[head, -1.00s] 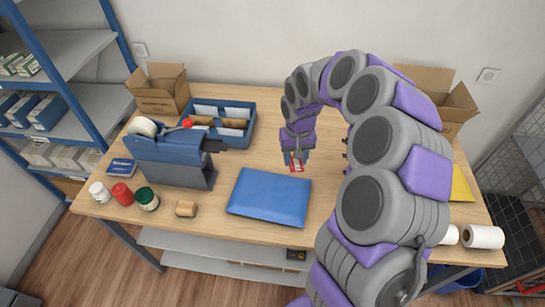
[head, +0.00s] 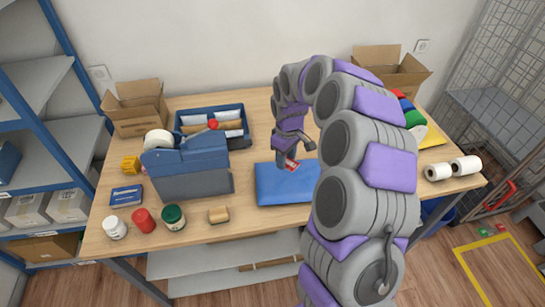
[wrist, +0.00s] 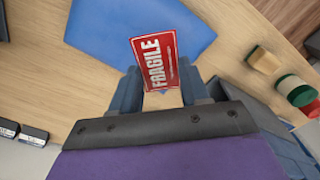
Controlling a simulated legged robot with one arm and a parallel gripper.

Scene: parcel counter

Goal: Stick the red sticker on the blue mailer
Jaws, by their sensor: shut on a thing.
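The blue mailer (head: 272,188) lies flat on the wooden table, partly hidden behind my arm in the head view. It also shows at the top of the wrist view (wrist: 140,25). The red sticker (wrist: 158,60) has white "FRAGILE" lettering and is held between my fingertips. It shows small in the head view (head: 292,165). My gripper (head: 287,158) is shut on the sticker, over the mailer's far edge in the head view. In the wrist view the sticker overlaps the mailer's edge in the picture. I cannot tell whether they touch.
A blue tape dispenser (head: 188,165) stands left of the mailer, with a blue tray of envelopes (head: 245,136) behind it. Several jars (head: 143,220) and a small wooden block (head: 219,215) lie front left. White rolls (head: 465,165) and cardboard boxes (head: 140,108) stand at the sides.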

